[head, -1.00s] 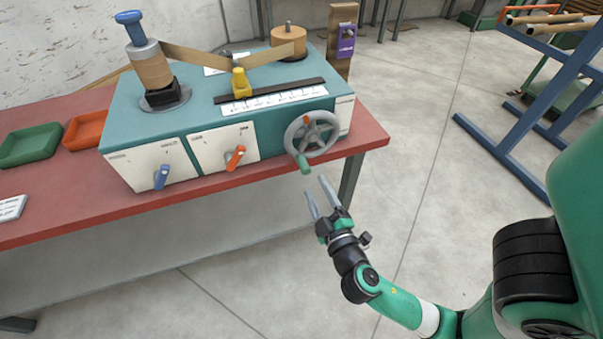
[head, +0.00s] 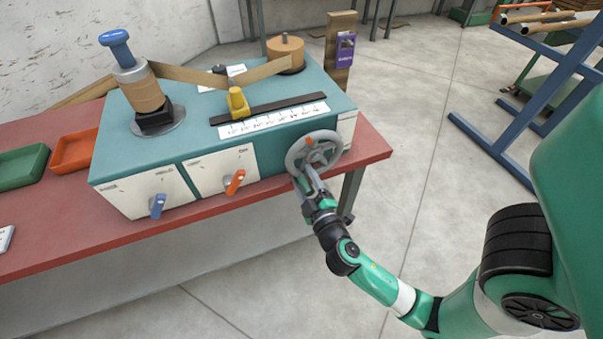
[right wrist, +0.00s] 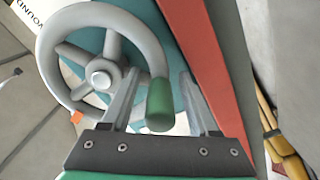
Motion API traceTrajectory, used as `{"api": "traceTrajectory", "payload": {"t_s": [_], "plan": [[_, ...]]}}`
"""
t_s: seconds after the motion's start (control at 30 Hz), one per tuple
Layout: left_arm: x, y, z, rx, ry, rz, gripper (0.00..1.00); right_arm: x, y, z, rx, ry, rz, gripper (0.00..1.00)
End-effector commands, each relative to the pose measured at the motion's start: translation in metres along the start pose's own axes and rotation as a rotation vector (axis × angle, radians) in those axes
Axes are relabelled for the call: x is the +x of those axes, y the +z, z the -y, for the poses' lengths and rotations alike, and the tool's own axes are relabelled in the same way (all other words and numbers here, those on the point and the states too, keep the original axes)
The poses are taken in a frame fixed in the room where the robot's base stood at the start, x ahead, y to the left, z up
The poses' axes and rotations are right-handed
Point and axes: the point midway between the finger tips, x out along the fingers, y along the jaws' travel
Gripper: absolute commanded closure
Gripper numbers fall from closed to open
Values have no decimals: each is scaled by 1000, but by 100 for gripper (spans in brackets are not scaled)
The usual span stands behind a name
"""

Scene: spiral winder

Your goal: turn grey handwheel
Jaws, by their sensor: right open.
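The grey handwheel (head: 313,150) is on the front right of the teal winder (head: 180,146). In the right wrist view the handwheel (right wrist: 100,68) shows its spokes, hub and a green crank handle (right wrist: 160,104) on its rim. My right gripper (head: 303,177) is at the lower part of the wheel. In the right wrist view its open fingers (right wrist: 157,88) stand on either side of the green handle, with space visible at the right finger. In the head view the gripper hides the handle. My left gripper is not in view.
The winder stands on a red-topped table (head: 60,238). An orange lever (head: 235,181) and a blue lever (head: 158,206) stick out left of the wheel. Orange (head: 57,164) and green trays lie at the left. A blue rack (head: 500,150) stands on the right; the floor between is clear.

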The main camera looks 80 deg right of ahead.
Motion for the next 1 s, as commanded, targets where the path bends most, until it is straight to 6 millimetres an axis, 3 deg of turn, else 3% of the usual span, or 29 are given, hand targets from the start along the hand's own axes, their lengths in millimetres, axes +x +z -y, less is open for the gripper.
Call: {"api": "traceTrajectory", "payload": {"t_s": [0.07,0.4,1.0], "plan": [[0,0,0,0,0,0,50,0,0,0,0,0,0,39],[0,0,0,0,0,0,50,0,0,1,0,-2,0,98],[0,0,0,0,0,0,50,0,2,3,1,-8,4,100]]}}
